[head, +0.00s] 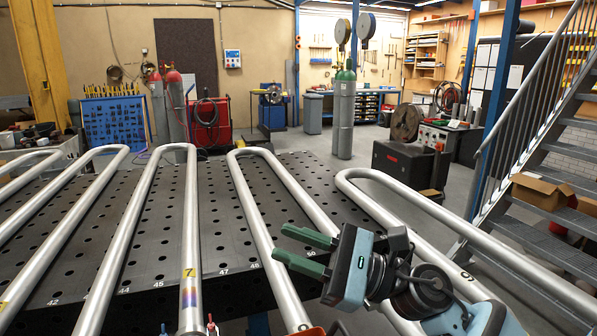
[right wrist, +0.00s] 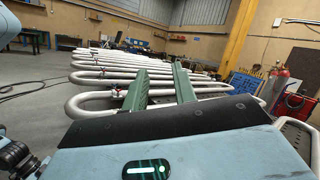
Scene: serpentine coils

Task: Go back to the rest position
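My right gripper (head: 281,243) has two green fingers with a clear gap between them and nothing in it. It is at the lower middle right of the head view, over the silver serpentine tubes (head: 256,216). The fingers also show in the right wrist view (right wrist: 159,70), apart and empty, pointing toward the row of tube bends (right wrist: 90,78). I cannot tell how far above the tubes they are. My left gripper is not in view.
The tubes lie across a dark perforated table (head: 231,235) with numbers along it. A metal staircase (head: 530,150) with cardboard boxes (head: 542,190) stands at the right. Gas cylinders (head: 344,110) and a dark machine (head: 405,168) stand beyond the table. Open floor shows behind it.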

